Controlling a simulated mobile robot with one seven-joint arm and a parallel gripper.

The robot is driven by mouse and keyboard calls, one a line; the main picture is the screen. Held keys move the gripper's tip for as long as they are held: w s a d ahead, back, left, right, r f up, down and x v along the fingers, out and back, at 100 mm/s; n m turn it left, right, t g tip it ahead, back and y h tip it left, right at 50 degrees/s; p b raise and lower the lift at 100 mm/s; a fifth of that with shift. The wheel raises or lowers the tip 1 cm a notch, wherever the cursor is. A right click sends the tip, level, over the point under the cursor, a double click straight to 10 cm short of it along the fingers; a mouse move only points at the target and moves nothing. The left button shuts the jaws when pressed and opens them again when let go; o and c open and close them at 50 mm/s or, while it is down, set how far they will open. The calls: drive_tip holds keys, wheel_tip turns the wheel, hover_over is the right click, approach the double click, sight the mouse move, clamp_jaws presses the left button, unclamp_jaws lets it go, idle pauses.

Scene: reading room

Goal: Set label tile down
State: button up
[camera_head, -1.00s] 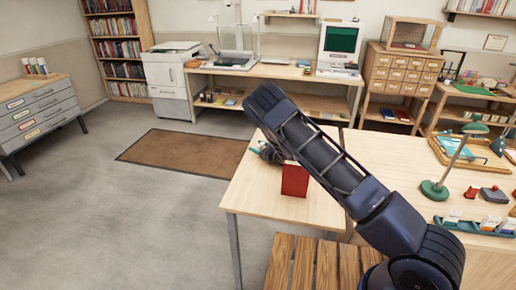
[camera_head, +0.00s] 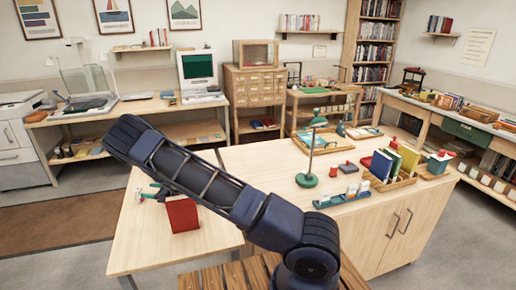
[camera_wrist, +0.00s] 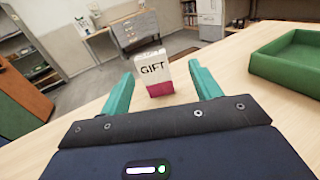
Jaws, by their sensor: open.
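The label tile (camera_wrist: 152,72), a white block with the word GIFT and a magenta lower part, stands upright on the light wooden table (camera_wrist: 225,113) in the wrist view. My gripper (camera_wrist: 161,76) is open, with one teal finger on each side of the tile and visible gaps between. The tile is near the fingertips; I cannot tell its exact depth between them. In the head view my gripper (camera_head: 148,192) is low over the left tabletop, partly hidden by my arm, and I cannot make out the tile there.
A red upright object (camera_head: 182,214) stands close to my gripper on the table. A green tray (camera_wrist: 288,66) lies to the right in the wrist view. A green lamp (camera_head: 307,180), blue label holder (camera_head: 342,198) and book tray (camera_head: 390,183) occupy the right-hand counter.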

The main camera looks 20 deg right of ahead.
drive_tip(key=w+d+r+m+t+h, duration=0.3)
drive_tip(key=w+d+r+m+h, duration=0.1)
drive_tip(key=d+r+m, duration=0.4)
drive_tip(key=w+d+r+m+t+h, duration=0.3)
drive_tip(key=w+d+r+m+h, duration=0.15)
drive_tip(key=d+r+m, duration=0.3)
drive_tip(key=s+d+r+m+g+h, duration=0.1)
drive_tip(key=s+d+r+m+h, duration=0.15)
drive_tip(key=d+r+m, duration=0.45)
drive_tip(key=s+d+r+m+h, duration=0.2)
drive_tip(key=s+d+r+m, duration=0.15)
drive_tip(key=d+m, duration=0.4)
drive_tip(key=s+d+r+m+g+h, duration=0.1)
drive_tip(key=s+d+r+m+g, duration=0.1)
drive_tip(key=s+d+r+m, duration=0.5)
drive_tip(key=s+d+r+m+g+h, duration=0.2)
drive_tip(key=s+d, duration=0.4)
drive_tip(key=s, duration=0.4)
drive_tip(key=s+d+m+g, duration=0.1)
drive_tip(key=s+m, duration=0.3)
drive_tip(key=s, duration=0.8)
drive_tip(key=s+d+r+m+g, duration=0.1)
drive_tip(key=s+m, duration=0.4)
drive_tip(key=s, duration=0.7)
drive_tip(key=shift+s+d+r+m+g, duration=0.15)
drive_tip(key=shift+d+m+g, duration=0.15)
drive_tip(key=shift+d+g, duration=0.55)
drive_tip(key=shift+a, duration=0.2)
